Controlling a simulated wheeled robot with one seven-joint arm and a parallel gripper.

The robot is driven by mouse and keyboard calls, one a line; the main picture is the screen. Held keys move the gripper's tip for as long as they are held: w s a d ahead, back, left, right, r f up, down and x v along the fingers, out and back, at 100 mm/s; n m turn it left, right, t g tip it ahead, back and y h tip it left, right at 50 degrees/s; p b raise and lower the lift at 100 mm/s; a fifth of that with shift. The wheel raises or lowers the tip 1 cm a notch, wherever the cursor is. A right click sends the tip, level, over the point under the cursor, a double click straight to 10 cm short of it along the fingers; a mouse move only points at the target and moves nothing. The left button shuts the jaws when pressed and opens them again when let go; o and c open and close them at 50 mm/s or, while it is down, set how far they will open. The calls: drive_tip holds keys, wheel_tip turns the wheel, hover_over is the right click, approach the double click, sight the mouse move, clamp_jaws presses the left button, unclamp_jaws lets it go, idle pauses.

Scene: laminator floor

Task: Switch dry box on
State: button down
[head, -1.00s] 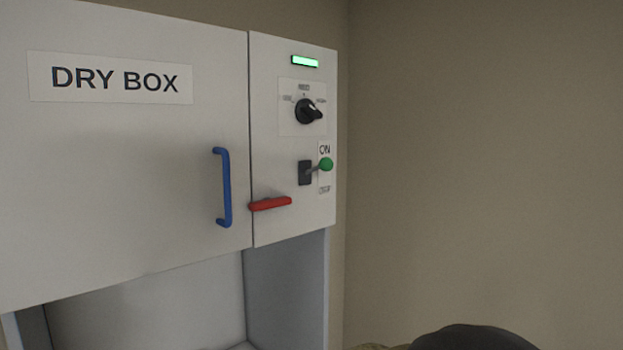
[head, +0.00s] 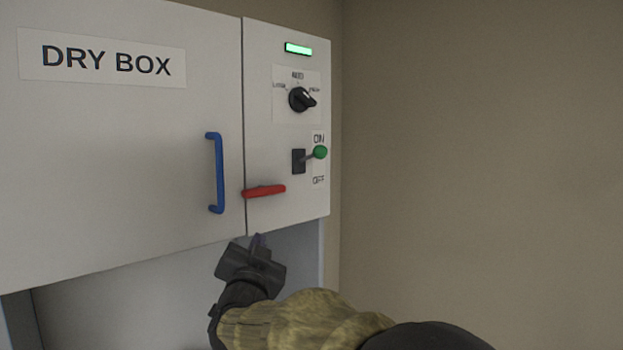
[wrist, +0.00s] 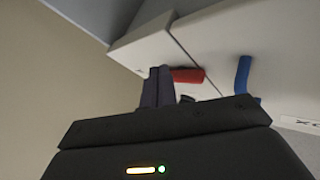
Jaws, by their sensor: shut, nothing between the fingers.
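The dry box (head: 120,140) is a white cabinet with a "DRY BOX" label. Its right panel carries a green-knobbed toggle lever (head: 320,152) between an ON mark above and an OFF mark below. The lever sticks out and tilts slightly up, toward ON. A green indicator light (head: 298,49) glows at the top of the panel. My gripper (head: 258,240) is just below the panel's lower edge, under the red handle and below the lever, touching neither as far as I can see. In the wrist view its fingers (wrist: 157,86) are together and empty; the lever is not visible there.
A black rotary knob (head: 302,99) sits above the lever. A red handle (head: 264,191) and a blue door handle (head: 216,172) stick out to the left; both show in the wrist view. An open recess lies below the cabinet. The wall at right is bare.

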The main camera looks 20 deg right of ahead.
drive_tip(key=s+d+r+m+g+h, duration=0.3)
drive_tip(key=s+r+m+h, duration=0.2)
drive_tip(key=r+m+h, duration=0.3)
drive_tip(key=shift+d+r+m+g+h+b, duration=0.15)
drive_tip(key=shift+d+m+g+h+b, duration=0.2)
drive_tip(key=shift+m+h, duration=0.5)
drive_tip(key=p, duration=0.8)
approach(317, 156)
drive_tip(key=shift+n, duration=0.25)
drive_tip(key=x, duration=0.5)
drive_tip(key=shift+w+d+r, duration=0.1)
drive_tip(key=shift+w+r, duration=0.05)
drive_tip(key=shift+r, duration=0.05)
drive_tip(key=shift+w+d+r+p, duration=0.2)
drive_tip(key=shift+w+d+p, duration=0.2)
drive_tip(key=shift+w+d, duration=0.15)
drive_tip(key=shift+d+r, duration=0.1)
